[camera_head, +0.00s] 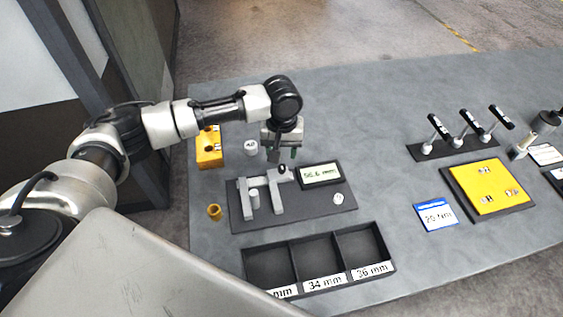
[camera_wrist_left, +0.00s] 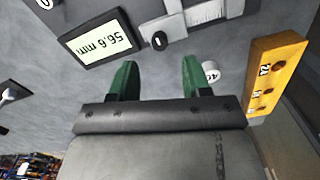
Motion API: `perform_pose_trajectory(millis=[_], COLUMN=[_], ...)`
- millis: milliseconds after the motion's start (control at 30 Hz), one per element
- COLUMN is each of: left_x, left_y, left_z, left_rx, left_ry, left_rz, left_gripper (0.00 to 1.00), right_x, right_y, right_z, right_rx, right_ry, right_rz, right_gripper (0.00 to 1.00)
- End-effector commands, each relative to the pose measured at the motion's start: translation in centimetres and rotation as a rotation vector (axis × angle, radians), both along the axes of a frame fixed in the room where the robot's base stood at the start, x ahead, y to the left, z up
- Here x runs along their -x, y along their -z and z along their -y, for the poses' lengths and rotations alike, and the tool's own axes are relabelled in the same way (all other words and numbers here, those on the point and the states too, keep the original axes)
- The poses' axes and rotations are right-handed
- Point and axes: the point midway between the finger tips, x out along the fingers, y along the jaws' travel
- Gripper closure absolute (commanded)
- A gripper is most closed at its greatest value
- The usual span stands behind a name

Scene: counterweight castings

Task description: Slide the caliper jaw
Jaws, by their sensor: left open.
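A grey caliper (camera_head: 262,192) lies on a dark base plate (camera_head: 315,217) in the head view. Its two jaws point toward the near side, with a light cylinder (camera_head: 255,199) between them. A black knob (camera_head: 283,169) sits on the sliding jaw (camera_head: 277,200); the knob also shows in the left wrist view (camera_wrist_left: 159,40). The display (camera_head: 321,174) reads 56.6 mm. My left gripper (camera_head: 282,154) is open and empty, with green fingertips, just beyond the caliper knob. In the left wrist view its fingers (camera_wrist_left: 160,75) are apart with nothing between them. My right gripper is not in view.
A yellow block (camera_head: 209,148) and a white cylinder (camera_head: 251,147) stand left of my left gripper. A brass piece (camera_head: 214,211) is left of the plate. A black bin (camera_head: 318,258) with labelled compartments lies in front. Torque tools and a yellow tray (camera_head: 487,187) are at right.

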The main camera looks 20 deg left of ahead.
Motion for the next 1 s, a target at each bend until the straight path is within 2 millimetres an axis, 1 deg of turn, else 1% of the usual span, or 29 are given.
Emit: perform_pose_trajectory(millis=[33, 100, 200, 300, 433, 867, 1000], left_x=[-0.1, 0.0, -0.1, 0.0, 0.0, 0.0, 0.0], left_y=[-0.9, -2.0, -3.3, -4.1, -4.4, -4.4, -4.4], left_z=[0.0, 0.0, 0.0, 0.0, 0.0, 0.0, 0.0], left_rx=[0.001, 0.001, 0.0, 0.0, 0.0, 0.0, 0.0], left_ry=[0.001, 0.001, -0.001, -0.001, -0.001, -0.001, 0.0], left_rz=[0.005, 0.004, 0.003, 0.001, 0.0, 0.0, 0.0], left_gripper=[0.52, 0.52, 0.52, 0.52, 0.52, 0.52, 0.52], right_x=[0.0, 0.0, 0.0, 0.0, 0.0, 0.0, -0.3], right_y=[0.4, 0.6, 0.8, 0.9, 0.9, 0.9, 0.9], right_z=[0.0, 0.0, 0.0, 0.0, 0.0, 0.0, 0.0], right_rx=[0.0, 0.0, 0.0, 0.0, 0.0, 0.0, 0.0], right_ry=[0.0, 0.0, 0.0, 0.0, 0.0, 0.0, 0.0], right_rz=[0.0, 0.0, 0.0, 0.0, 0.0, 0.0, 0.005], right_gripper=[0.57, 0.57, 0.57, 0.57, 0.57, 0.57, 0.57])
